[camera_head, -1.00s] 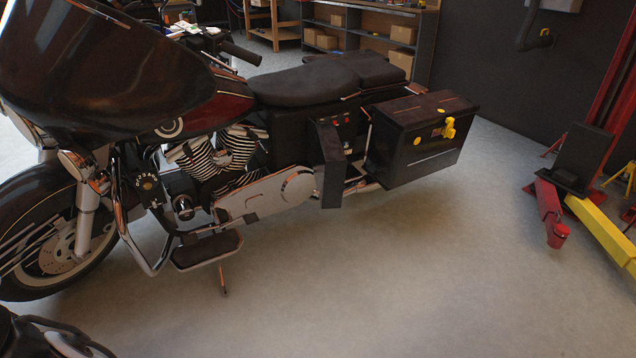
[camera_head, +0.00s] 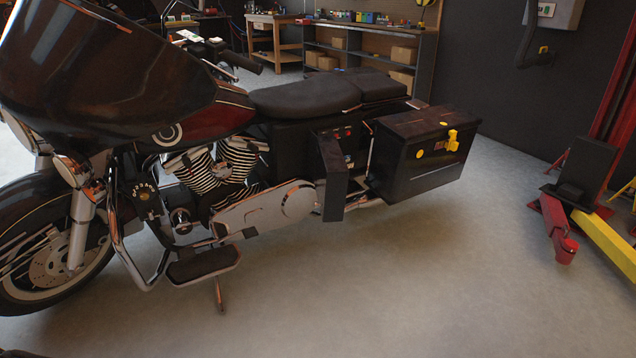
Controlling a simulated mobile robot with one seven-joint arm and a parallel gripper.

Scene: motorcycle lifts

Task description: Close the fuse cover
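The fuse cover (camera_head: 333,178) is a dark upright panel on the side of the black motorcycle (camera_head: 205,115), below the rear of the seat. It stands swung out from the bike's side, open. Behind its upper edge, part of the fuse compartment (camera_head: 345,135) shows, with small red and orange pieces inside; the rest of it is hidden by the cover. My gripper is not in view.
A black side box (camera_head: 422,155) with a yellow latch hangs just right of the cover. A red and yellow lift (camera_head: 590,215) stands at the right. Shelves (camera_head: 370,55) line the back. The grey floor (camera_head: 400,280) in front is clear.

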